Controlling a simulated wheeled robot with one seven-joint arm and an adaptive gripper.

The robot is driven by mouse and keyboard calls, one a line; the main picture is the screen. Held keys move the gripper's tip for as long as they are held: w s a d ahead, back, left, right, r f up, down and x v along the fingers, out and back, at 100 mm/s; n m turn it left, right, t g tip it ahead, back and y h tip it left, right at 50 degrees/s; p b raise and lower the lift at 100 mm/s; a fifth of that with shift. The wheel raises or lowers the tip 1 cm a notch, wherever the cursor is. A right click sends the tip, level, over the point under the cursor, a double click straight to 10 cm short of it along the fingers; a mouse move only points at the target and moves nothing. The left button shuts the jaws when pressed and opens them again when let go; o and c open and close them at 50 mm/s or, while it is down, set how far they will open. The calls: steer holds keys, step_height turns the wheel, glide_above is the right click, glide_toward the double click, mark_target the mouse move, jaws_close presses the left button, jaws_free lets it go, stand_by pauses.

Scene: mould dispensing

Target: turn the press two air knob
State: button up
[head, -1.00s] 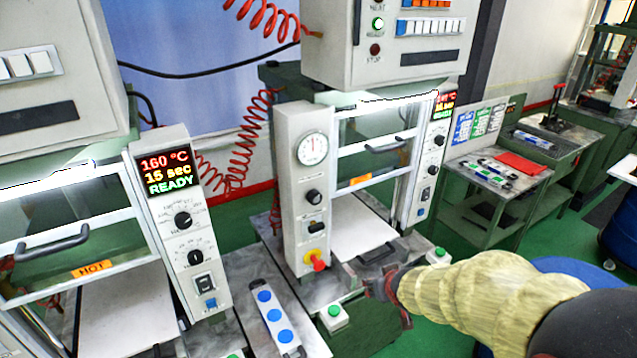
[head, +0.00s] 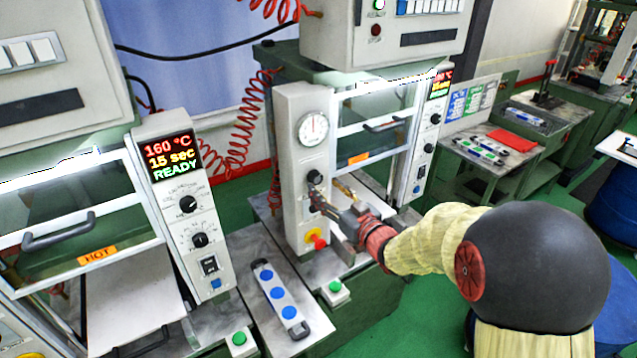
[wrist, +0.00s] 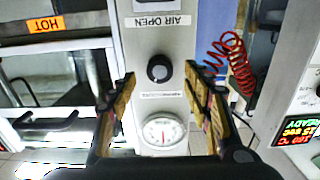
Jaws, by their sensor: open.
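The black round air knob (head: 315,177) sits on the white front column (head: 289,150) of the middle press, below a round gauge (head: 312,129). The wrist view shows the column upside down, with the knob (wrist: 159,68) near the middle. My gripper (head: 329,190) is open in front of the column, reaching in from the right. In the wrist view, my gripper's (wrist: 160,73) two fingers lie to either side of the knob, with visible gaps. I cannot tell how far the tips are from the column. The arm hides part of the column below the knob in the head view.
A red stop button (head: 318,242) on a yellow plate sits low on the column. An AIR OPEN label (wrist: 163,20) is near a dark switch. The press's glass door (head: 370,130) stands to the right.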

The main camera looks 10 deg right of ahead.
mark_target(317, 181)
steer(key=shift+x, duration=2.25)
steer(key=c, duration=1.1)
steer(key=shift+c, duration=0.2)
